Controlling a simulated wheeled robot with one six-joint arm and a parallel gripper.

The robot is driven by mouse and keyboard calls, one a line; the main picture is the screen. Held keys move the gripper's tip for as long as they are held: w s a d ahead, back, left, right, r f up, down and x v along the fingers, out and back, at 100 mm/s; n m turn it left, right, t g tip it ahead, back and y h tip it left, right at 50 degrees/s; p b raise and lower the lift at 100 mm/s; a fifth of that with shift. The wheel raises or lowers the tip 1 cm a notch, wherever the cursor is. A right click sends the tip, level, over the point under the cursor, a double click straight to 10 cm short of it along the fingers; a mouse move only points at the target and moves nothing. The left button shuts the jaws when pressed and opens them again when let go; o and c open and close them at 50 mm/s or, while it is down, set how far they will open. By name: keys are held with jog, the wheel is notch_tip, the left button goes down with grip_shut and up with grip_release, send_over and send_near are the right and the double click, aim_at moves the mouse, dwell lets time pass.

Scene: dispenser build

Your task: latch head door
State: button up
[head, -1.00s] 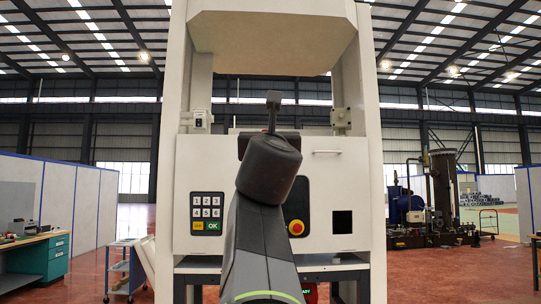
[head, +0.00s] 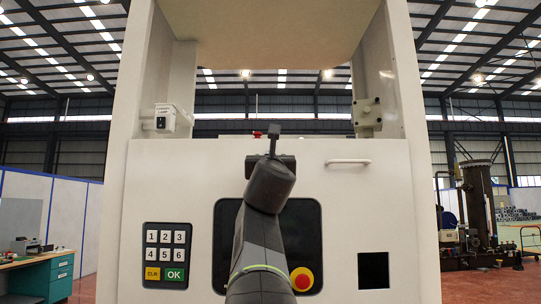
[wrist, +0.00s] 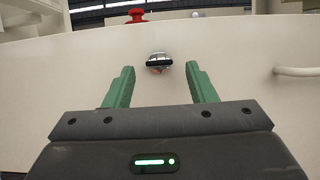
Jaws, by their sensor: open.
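The white front panel (head: 395,200) of the dispenser, which looks like the head door, stands upright with a pale bar handle (head: 348,161) at upper right. The handle's end also shows at the right of the wrist view (wrist: 296,72). A small dark and chrome knob (wrist: 159,61), perhaps the latch, sits near the panel's top edge; my arm hides it in the head view. My gripper (wrist: 157,74) is open and empty. Its green fingers point at the panel, one on each side of the knob in the picture. I cannot tell whether they touch anything.
A keypad (head: 165,256) is at lower left, a red stop button (head: 302,279) at lower centre and a dark square opening (head: 373,270) at lower right. A red part (wrist: 136,15) shows above the panel's top edge. White side posts and an overhanging hood frame the machine.

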jog(key=shift+x, duration=0.85)
jog(key=shift+s+r, duration=0.1)
jog(key=shift+r, duration=0.05)
jog(key=c, duration=1)
